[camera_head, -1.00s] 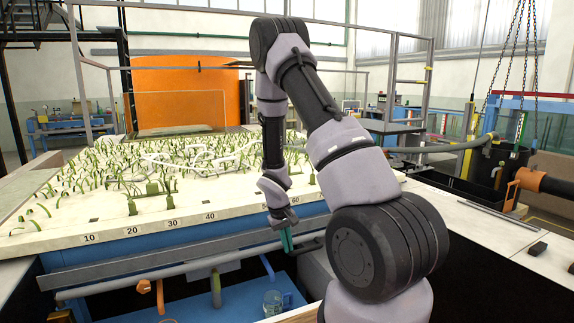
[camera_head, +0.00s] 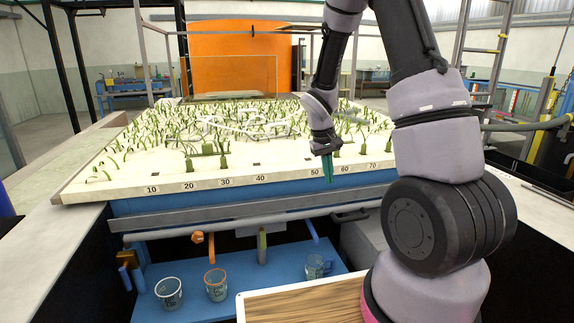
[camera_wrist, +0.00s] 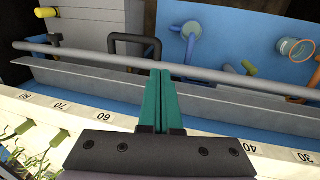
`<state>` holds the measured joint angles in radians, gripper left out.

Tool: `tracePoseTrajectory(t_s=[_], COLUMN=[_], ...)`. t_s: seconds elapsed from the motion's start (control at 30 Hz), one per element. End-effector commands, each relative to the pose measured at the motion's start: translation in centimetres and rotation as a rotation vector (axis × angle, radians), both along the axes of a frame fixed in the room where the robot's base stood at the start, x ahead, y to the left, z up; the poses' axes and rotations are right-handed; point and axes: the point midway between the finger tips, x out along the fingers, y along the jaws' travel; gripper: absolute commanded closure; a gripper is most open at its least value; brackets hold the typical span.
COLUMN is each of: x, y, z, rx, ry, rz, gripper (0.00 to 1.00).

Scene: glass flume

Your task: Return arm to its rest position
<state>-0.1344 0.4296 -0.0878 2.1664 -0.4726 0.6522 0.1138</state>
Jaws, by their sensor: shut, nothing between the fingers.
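My gripper (camera_head: 328,168) hangs from my arm in front of the flume's numbered front edge, between the 40 and 60 marks in the head view. Its green fingers point down, pressed together and empty. In the wrist view the shut fingers (camera_wrist: 158,102) reach out over the grey rail and ledge at the front of the flume. My arm is bent, with the upper links rising out of the top of the head view. The white flume bed (camera_head: 110,178) carries many green plant-like stems.
A grey pipe (camera_head: 180,234) runs along the flume front. Below it, a blue shelf (camera_head: 190,265) holds a clear cup (camera_head: 169,293), an orange-rimmed cup (camera_head: 216,285) and a cup (camera_head: 317,267) further right. A wooden board (camera_head: 300,306) lies in front. An orange panel (camera_head: 240,55) stands behind.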

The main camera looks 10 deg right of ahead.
Motion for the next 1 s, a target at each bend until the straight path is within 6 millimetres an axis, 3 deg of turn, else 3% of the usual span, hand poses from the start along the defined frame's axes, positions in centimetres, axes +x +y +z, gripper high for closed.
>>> tracePoseTrajectory(t_s=[0.17,0.37,0.5,0.7,0.83,1.0], x=[-0.5,-3.1,-6.1,-11.2,-14.9,-18.6], y=[0.2,0.9,1.6,2.7,3.6,4.8], z=[3.0,11.1,16.4,22.5,25.5,27.8], rx=[0.025,0.112,0.184,0.295,0.368,0.446], ry=[-0.044,-0.169,-0.260,-0.390,-0.470,-0.550], rz=[-0.034,-0.125,-0.189,-0.257,-0.290,-0.312], gripper=[1.00,1.00,1.00,1.00,1.00,1.00])
